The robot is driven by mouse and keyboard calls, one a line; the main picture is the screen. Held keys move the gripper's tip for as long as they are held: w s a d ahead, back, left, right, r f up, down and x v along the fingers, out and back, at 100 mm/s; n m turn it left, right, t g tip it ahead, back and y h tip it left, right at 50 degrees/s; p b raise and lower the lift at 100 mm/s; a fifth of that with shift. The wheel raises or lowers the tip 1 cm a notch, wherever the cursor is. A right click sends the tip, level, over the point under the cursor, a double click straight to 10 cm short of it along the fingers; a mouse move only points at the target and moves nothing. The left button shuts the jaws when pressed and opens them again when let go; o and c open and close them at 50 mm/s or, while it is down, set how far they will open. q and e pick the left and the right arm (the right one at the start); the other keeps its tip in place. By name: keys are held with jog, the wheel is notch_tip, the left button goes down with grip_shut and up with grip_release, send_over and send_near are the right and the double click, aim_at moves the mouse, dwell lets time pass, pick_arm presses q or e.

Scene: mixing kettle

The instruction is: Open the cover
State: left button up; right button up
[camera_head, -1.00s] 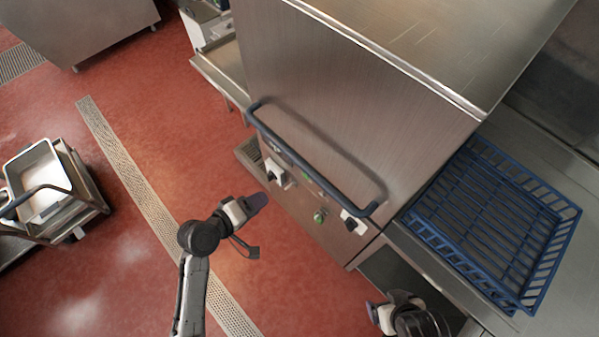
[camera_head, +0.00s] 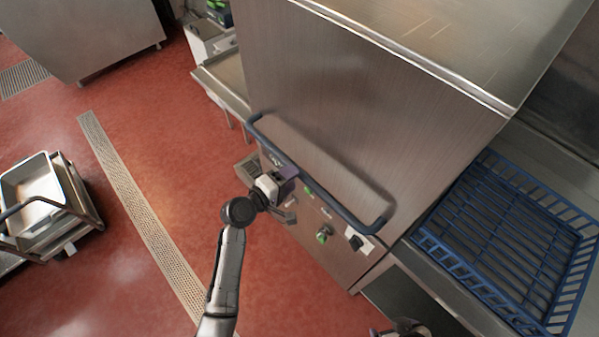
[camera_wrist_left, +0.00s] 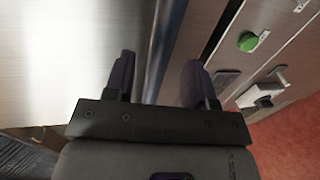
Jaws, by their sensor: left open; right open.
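The cover (camera_head: 310,80) is a tall brushed-steel panel on the machine, and it stands closed in the head view. A long dark blue bar handle (camera_head: 340,209) runs across its lower front. My left gripper (camera_head: 288,178) is at the left half of the handle, over or just in front of it. Only a bit of my right arm shows at the bottom edge.
A blue wire basket (camera_head: 430,243) stands on the counter at right. The red floor between is clear.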

pick_arm(q)
jog(key=shift+x, duration=2)
grip_shut()
